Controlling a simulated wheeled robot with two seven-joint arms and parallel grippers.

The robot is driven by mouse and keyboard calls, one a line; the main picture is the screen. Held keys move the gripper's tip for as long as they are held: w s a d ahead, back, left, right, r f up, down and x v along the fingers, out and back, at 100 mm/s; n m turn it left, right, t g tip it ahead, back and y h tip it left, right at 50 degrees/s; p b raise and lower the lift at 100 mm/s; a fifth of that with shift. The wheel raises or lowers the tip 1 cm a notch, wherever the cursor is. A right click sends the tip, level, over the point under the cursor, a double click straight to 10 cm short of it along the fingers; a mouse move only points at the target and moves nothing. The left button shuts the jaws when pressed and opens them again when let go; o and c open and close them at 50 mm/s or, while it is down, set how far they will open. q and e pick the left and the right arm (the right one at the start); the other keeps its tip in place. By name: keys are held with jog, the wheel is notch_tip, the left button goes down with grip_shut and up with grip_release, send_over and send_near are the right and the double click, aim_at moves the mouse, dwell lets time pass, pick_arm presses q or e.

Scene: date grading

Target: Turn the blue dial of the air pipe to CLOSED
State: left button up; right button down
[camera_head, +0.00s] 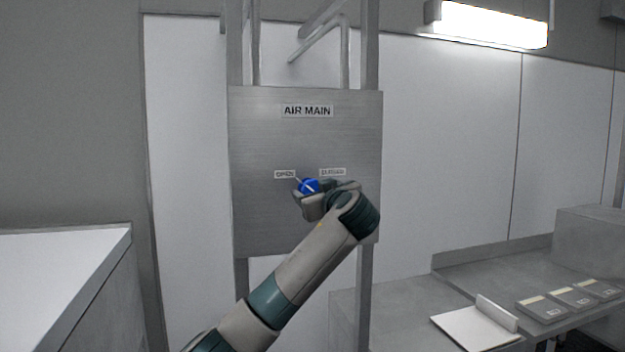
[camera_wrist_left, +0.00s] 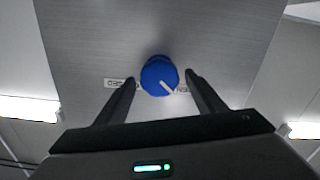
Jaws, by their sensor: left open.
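The blue dial (camera_head: 309,186) sits on the grey metal AIR MAIN panel (camera_head: 256,226), between an OPEN label (camera_head: 285,174) on the left and a CLOSED label (camera_head: 333,172) on the right. My left gripper (camera_head: 312,189) is at the dial, its fingers partly hiding its surroundings. The left wrist view is upside down relative to the head view. There the dial (camera_wrist_left: 156,74) lies between the open fingers of my left gripper (camera_wrist_left: 160,77), with a narrow gap at each side. Its white pointer slants to the lower right, towards the OPEN label. My right gripper is out of view.
Metal uprights and pipes (camera_head: 346,55) run above and behind the panel. A grey bench (camera_head: 400,290) at the right holds a white board (camera_head: 470,326) and several small grey boxes (camera_head: 541,308). A white-topped counter (camera_head: 60,262) stands at the left.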

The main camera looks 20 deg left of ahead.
pick_arm(q)
jog(key=shift+p+x, duration=0.3)
jog(key=shift+x, duration=0.6)
jog(key=shift+c, duration=0.7)
jog(key=c, duration=0.9)
